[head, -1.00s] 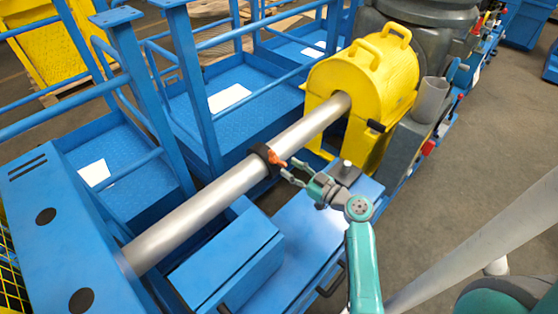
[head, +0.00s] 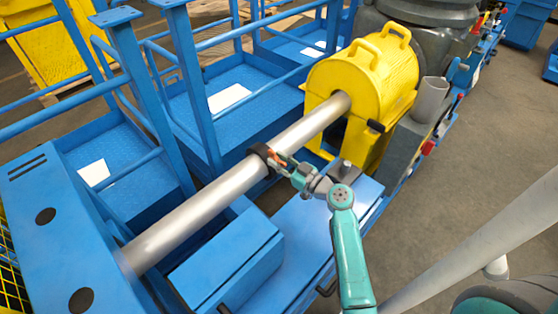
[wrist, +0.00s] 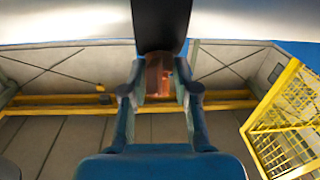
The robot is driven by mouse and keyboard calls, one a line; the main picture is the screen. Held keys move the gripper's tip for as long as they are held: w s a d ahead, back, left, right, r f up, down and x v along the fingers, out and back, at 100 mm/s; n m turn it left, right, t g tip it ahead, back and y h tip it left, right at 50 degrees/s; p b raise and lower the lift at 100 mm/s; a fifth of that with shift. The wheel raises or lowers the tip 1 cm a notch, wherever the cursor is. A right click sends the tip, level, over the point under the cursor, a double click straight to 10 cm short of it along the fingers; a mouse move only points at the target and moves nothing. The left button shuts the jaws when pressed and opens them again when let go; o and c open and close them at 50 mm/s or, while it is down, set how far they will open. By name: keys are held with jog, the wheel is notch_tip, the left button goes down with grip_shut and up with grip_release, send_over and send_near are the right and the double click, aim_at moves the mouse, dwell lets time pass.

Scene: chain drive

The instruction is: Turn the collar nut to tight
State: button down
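The collar nut (head: 261,154) is a black ring around the grey metal shaft, with an orange lug (head: 273,158) on its right side. In the wrist view the black collar (wrist: 161,25) is at top centre, and the orange-brown lug (wrist: 158,76) is below it. My gripper (head: 279,160) is at the lug. In the wrist view its two fingers (wrist: 160,80) stand apart on either side of the lug, with what looks like a narrow gap at each side. Contact is hard to make out. The far side of the collar is hidden.
The shaft (head: 200,205) runs from a blue housing (head: 60,230) to a yellow guard (head: 380,75). A blue box (head: 225,265) lies below the shaft, near my arm. Blue railings (head: 195,80) stand behind. Open floor (head: 480,170) lies to the right.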

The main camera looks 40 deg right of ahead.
jog(key=shift+a+m+h, duration=0.1)
jog(key=shift+m+h, duration=0.2)
jog(key=shift+m, duration=0.2)
jog(key=shift+a+m+h, duration=0.15)
jog(key=shift+m+h, duration=1.85)
jog(key=shift+m, duration=0.5)
jog(key=shift+m+g+h, duration=0.7)
jog(key=shift+m+h, duration=0.5)
jog(key=shift+m, duration=0.4)
jog(key=shift+a+m+g+h, duration=0.1)
jog(key=shift+m+g+h, duration=0.7)
jog(key=shift+m, duration=0.8)
jog(key=c, duration=1.1)
grip_release()
jog(key=shift+c, duration=0.2)
jog(key=v, duration=1.2)
